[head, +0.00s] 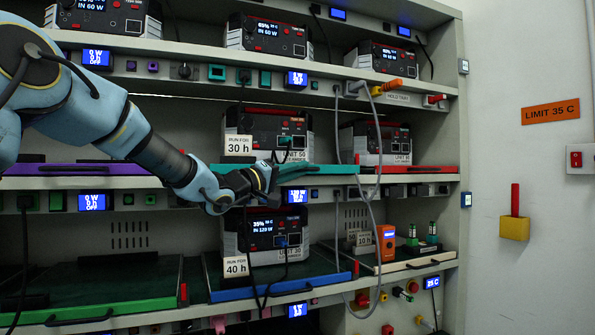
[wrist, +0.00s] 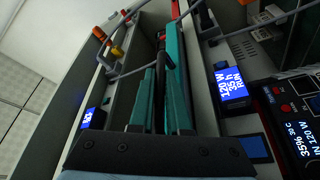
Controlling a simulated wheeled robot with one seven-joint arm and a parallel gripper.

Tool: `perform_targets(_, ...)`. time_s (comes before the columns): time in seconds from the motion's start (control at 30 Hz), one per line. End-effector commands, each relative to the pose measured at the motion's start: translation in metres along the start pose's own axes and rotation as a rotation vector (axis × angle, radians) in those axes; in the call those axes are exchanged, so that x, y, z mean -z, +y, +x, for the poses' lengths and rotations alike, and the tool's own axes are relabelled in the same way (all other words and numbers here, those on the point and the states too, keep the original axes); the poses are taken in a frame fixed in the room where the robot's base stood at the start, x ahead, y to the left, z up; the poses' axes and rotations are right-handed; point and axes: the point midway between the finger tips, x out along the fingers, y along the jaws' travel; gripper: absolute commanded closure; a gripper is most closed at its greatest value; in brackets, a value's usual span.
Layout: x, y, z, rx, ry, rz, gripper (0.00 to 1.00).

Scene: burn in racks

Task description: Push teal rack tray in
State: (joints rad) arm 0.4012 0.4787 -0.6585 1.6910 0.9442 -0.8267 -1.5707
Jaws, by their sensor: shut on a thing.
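The teal rack tray (head: 325,169) is on the middle shelf, its teal front edge facing out. It also shows in the wrist view as a long teal strip (wrist: 176,65). In the wrist view my gripper (wrist: 163,75) is shut on the tray's dark handle. A power unit with a "RUN FOR 30 h" card (head: 238,145) stands behind the front edge.
A purple tray (head: 70,169) lies to the left and a red tray (head: 418,169) to the right on the same shelf. A blue-edged tray (head: 275,289) with another power unit is below.

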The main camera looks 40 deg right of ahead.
Motion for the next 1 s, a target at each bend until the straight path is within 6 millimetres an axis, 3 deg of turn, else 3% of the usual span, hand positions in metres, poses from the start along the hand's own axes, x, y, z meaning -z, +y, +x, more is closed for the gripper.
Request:
perform_targets(0.83, 0.0, -0.001, 0.0, 0.001, 0.0, 0.0, 1.0)
perform_targets(1.0, 0.01, -0.002, 0.004, 0.001, 0.001, -0.002, 1.0)
